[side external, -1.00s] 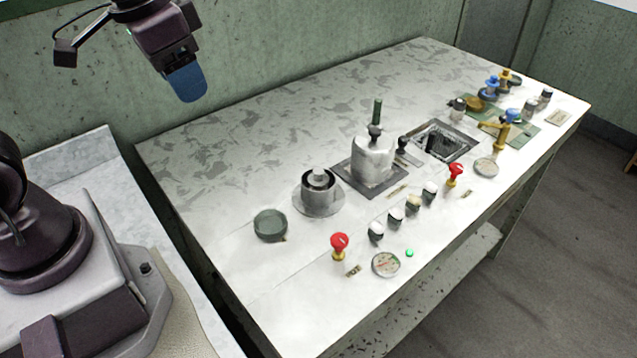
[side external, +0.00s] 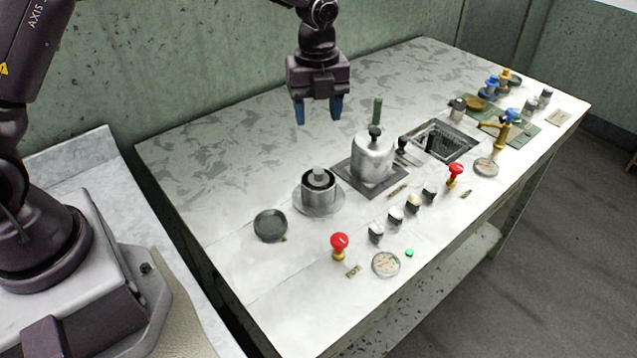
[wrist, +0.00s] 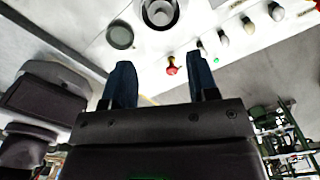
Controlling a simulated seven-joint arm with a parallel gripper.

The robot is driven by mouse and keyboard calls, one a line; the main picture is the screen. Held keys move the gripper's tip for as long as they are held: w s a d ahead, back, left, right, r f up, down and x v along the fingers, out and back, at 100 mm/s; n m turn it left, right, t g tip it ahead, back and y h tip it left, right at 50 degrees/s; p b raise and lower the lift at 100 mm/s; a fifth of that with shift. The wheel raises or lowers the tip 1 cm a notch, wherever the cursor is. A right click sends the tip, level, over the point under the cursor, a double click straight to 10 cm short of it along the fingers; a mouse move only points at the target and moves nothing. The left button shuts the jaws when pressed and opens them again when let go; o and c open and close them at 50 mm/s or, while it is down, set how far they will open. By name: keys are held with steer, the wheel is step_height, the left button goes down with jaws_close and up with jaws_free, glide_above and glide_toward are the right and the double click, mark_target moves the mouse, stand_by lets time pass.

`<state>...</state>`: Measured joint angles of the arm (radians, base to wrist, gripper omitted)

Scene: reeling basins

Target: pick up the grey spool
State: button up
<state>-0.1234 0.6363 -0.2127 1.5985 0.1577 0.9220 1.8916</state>
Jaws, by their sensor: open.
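My gripper (side external: 318,110) hangs open and empty above the back-middle of the bench, its two blue fingers pointing down and apart. In the wrist view the fingers (wrist: 160,62) also stand apart with nothing between them. No thing shows clearly as the grey spool. Small grey cylindrical pieces stand at the bench's far right, one (side external: 529,108) beside another (side external: 545,98), and a third (side external: 457,109) stands behind the square sunken basin. A grey cylinder also sits in a round metal cup (side external: 318,188) below my gripper in the picture. I cannot tell which is the spool.
A tall metal canister (side external: 373,158) with a green-handled rod behind it stands right of my gripper. A dark round dish (side external: 271,224), red knobs (side external: 340,244) and a square basin (side external: 462,137) are on the bench (side external: 225,160). The bench's back left is clear.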

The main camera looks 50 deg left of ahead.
glide_above(319, 170)
steer(key=f, duration=0.7)
steer(key=shift+a+f, duration=0.25)
steer(key=shift+d+f, duration=0.15)
steer(key=shift+f, duration=1.2)
steer(key=shift+d+f, duration=0.1)
steer(key=shift+f, duration=1.2)
jaws_close()
